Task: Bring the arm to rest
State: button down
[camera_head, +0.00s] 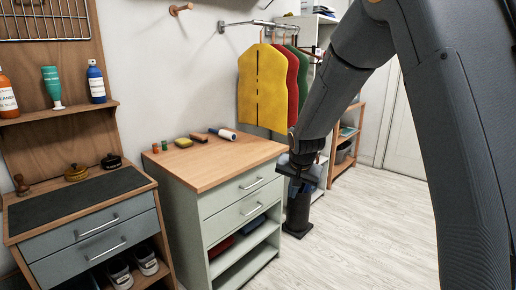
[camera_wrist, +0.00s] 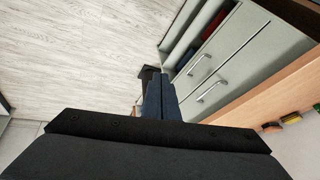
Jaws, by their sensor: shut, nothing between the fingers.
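My gripper (camera_head: 295,190) hangs at the end of my dark grey arm, just right of the toolchest's front right corner and pointing down in the head view. In the wrist view, my gripper (camera_wrist: 161,82) shows its two bluish fingers side by side, shut with nothing held. The arm comes down from the upper right of the head view, bent at the elbow. The fingertips are small and dark in the head view, and they overlap a black stand behind them.
The pale green toolchest (camera_head: 191,215) with a wooden top stands left of my gripper; its drawers (camera_wrist: 205,90) show in the wrist view. A black floor stand (camera_head: 298,216) is just below my gripper. Coloured vests (camera_head: 261,88) hang behind. The pale floor (camera_head: 365,235) is clear at right.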

jog(key=s+d+r+n+g+p, duration=0.1)
jog(key=s+d, duration=0.1)
jog(key=s, duration=1)
jog(key=s+d+r+n+g+p, duration=0.2)
jog(key=s, duration=1)
jog(key=s+d+r+n+g+p, duration=0.1)
jog(key=s+d+r+g+p, duration=0.1)
jog(key=s, duration=1)
jog(key=shift+s+d+r+n, duration=0.15)
jog(key=shift+d+r+n, duration=0.1)
jog(key=shift+d+n, duration=0.15)
